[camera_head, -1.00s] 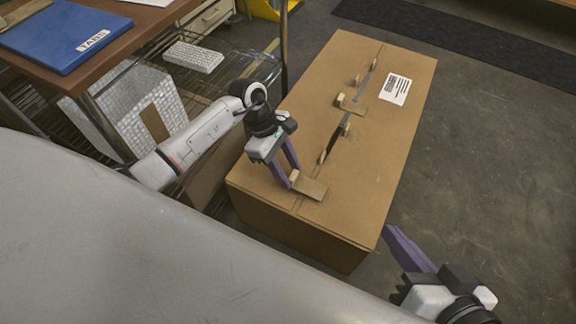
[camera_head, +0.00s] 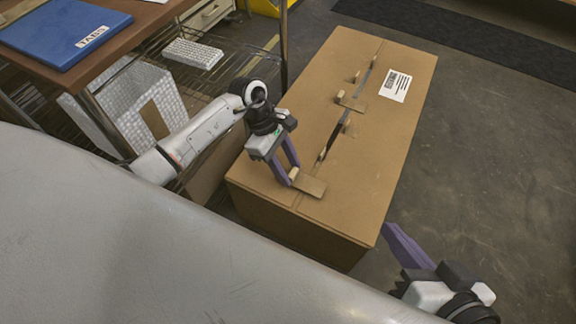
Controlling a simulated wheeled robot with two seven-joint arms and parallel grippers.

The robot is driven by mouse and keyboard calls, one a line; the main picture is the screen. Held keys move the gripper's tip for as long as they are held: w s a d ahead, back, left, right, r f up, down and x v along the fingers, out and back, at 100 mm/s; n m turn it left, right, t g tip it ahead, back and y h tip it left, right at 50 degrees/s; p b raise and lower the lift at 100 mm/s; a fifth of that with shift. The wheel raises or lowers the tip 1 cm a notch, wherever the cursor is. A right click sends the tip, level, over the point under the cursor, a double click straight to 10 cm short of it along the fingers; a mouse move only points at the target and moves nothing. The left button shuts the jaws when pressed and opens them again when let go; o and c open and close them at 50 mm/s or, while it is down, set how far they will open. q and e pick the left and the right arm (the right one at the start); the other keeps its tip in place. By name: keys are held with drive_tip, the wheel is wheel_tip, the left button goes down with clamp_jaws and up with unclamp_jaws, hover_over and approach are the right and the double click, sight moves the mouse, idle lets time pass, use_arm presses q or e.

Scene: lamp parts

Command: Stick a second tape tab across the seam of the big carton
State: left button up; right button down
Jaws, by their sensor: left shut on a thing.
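The big carton (camera_head: 385,150) stands on the floor with its top flaps meeting along a lengthwise seam. The seam shows a dark gap (camera_head: 335,135) around its middle. One brown tape tab (camera_head: 354,104) with a small pale block lies across the seam beyond the middle. My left gripper (camera_head: 292,181) is shut on another brown tab (camera_head: 312,187) by its pale block, at the near end of the carton top, over the seam. I cannot tell whether that tab touches the cardboard. My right gripper (camera_head: 388,230) is beside the carton's near right corner, apart from it; its opening cannot be made out.
More small pale blocks (camera_head: 356,76) stand along the seam. A white label (camera_head: 395,86) is on the carton's right flap. Floor on the right is clear.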

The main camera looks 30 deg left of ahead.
use_arm(q)
drive_tip(key=shift+f, duration=0.5)
use_arm(e)
drive_tip(key=shift+f, duration=0.1)
idle(0.5)
use_arm(q)
drive_tip(key=o, duration=1.1)
drive_tip(key=shift+r, duration=0.3)
drive_tip(key=shift+r+p, duration=3.8)
drive_tip(key=shift+r, duration=0.95)
use_arm(e)
drive_tip(key=shift+s+d+f+g+h, duration=0.2)
drive_tip(key=shift+d+f+g+h, duration=0.1)
drive_tip(key=shift+d+f+h, duration=0.3)
drive_tip(key=shift+s+d+f+g+h, duration=0.2)
drive_tip(key=shift+d+f+g+h, duration=0.15)
drive_tip(key=shift+d+f, duration=0.45)
drive_tip(key=shift+s+d+f+g+h, duration=0.25)
drive_tip(key=shift+d+f+h, duration=0.3)
drive_tip(key=shift+d+f, duration=0.15)
drive_tip(key=shift+w, duration=0.1)
